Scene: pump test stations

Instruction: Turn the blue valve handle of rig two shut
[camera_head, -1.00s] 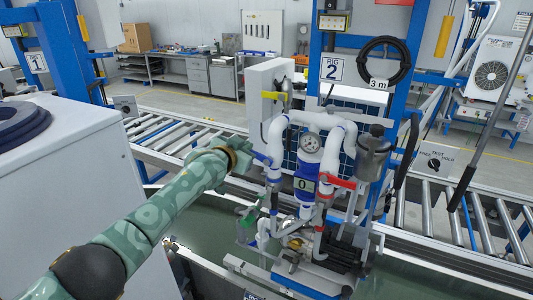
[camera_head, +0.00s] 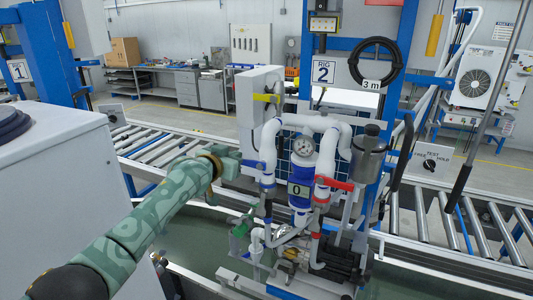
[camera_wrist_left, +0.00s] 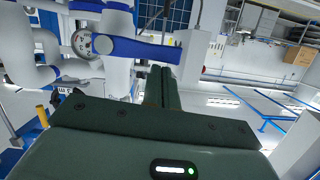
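Rig two carries white pipes with a round gauge (camera_head: 303,146) and a label reading 0. Its blue valve handle (camera_head: 252,163) sticks out to the left from the left white pipe. In the left wrist view the blue handle (camera_wrist_left: 130,49) lies across the picture, just beyond the fingertips. My left gripper (camera_head: 238,166) reaches in from the left, at the handle's free end. Its two dark fingers (camera_wrist_left: 161,70) are side by side, shut, with no object visible between them. I cannot tell whether they touch the handle. My right gripper is not in view.
A red handle (camera_head: 338,184) is on the right pipe and a yellow one (camera_head: 266,98) on the grey box behind. A metal canister (camera_head: 368,155) stands right of the pipes. Roller conveyors (camera_head: 160,150) run behind. A white cabinet (camera_head: 60,170) stands at the left.

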